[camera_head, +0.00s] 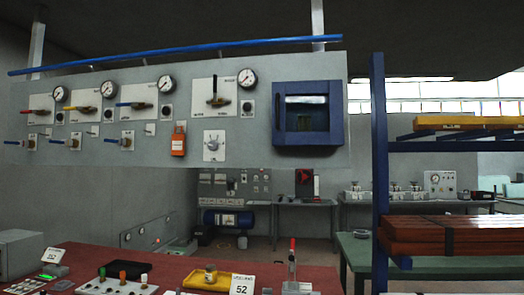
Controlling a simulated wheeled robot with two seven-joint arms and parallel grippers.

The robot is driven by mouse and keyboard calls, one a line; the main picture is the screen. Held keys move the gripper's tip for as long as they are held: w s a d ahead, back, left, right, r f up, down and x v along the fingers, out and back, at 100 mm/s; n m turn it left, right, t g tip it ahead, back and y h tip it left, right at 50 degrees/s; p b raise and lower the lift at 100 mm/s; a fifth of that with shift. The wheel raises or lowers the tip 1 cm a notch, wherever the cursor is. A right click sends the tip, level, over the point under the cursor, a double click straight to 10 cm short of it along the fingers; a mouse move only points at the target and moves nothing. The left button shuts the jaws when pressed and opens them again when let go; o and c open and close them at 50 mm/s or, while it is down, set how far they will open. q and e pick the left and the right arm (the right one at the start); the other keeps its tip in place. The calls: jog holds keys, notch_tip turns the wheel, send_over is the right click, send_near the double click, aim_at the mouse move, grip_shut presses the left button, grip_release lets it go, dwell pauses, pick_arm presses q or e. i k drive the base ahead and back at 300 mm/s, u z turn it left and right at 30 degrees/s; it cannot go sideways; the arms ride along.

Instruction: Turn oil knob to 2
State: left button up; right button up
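A grey wall panel (300,66) carries several knobs, valves and gauges. A white plate with a silver rotary knob (212,146) sits at its lower middle; the marks around it are too small to read. Above it is a valve with an upright dark handle and orange base (218,101). I cannot tell which one is the oil knob, as the labels are unreadable. Neither of my grippers is in view.
A red-topped table (152,262) in front holds a control box with coloured knobs (116,281), a yellow tray (208,284) and a "52" sign (242,284). A blue-framed box (308,113) is on the panel's right. A blue rack post (378,170) stands at right.

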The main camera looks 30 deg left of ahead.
aim_at(212, 145)
jog(key=z, duration=0.05)
jog(key=i, duration=0.85)
jog(key=u, duration=0.45)
